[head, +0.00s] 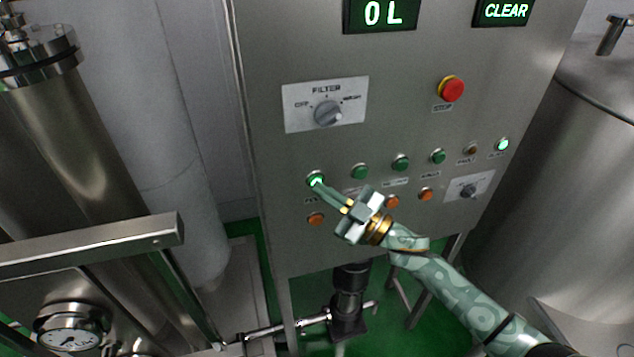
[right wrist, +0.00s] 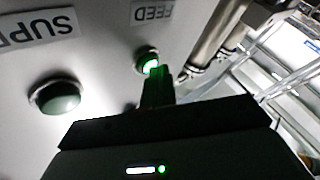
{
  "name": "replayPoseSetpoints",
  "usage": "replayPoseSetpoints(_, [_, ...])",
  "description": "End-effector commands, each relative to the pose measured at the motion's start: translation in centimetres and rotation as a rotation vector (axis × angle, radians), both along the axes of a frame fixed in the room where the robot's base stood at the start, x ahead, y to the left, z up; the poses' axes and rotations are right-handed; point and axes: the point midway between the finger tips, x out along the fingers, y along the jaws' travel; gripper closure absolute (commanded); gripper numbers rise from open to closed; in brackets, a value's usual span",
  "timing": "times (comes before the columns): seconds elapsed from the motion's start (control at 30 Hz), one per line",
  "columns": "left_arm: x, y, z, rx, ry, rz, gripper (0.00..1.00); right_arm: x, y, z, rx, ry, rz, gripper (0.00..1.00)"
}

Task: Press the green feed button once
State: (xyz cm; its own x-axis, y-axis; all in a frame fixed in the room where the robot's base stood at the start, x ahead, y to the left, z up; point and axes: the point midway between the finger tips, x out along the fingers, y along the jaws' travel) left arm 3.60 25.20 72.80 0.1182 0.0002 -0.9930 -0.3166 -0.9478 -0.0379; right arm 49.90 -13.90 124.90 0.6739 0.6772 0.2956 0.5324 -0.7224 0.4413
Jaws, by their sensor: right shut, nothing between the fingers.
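The green feed button (head: 316,178) is at the left end of the upper button row on the steel panel, and it glows bright green. In the right wrist view the lit button (right wrist: 147,61) sits beside an upside-down FEED label (right wrist: 152,13). My right gripper (head: 322,188) is shut and empty. Its fingertips are at the lower edge of the button and cover part of it. Whether they press it in or only touch it I cannot tell. My left gripper is not in view.
More green buttons (head: 360,171) run to the right, with orange ones (head: 316,218) below. A FILTER knob (head: 328,113) and a red stop button (head: 451,89) are higher up. Displays read "0 L" (head: 382,14) and "CLEAR" (head: 504,11). Another green button (right wrist: 57,98) is close in the wrist view.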

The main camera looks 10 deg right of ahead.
Motion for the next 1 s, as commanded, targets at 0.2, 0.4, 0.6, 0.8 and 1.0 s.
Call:
replayPoseSetpoints(0.2, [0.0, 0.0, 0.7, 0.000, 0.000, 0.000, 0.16, -1.0, -0.1, 0.1, 0.001, 0.002, 0.000, 1.00])
replayPoseSetpoints(0.4, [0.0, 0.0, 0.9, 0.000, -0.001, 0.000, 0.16, -1.6, -0.1, 0.1, 0.001, 0.000, -0.001, 1.00])
replayPoseSetpoints(0.6, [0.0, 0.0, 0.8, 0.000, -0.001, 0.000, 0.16, -1.6, -0.1, 0.0, 0.000, 0.000, 0.000, 1.00])
replayPoseSetpoints(0.8, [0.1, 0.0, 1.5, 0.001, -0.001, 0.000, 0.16, -2.8, -0.1, 0.1, 0.000, 0.001, 0.000, 1.00])
replayPoseSetpoints(1.0, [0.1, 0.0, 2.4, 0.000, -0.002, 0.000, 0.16, -4.8, -0.2, 0.1, 0.000, 0.002, 0.001, 1.00])
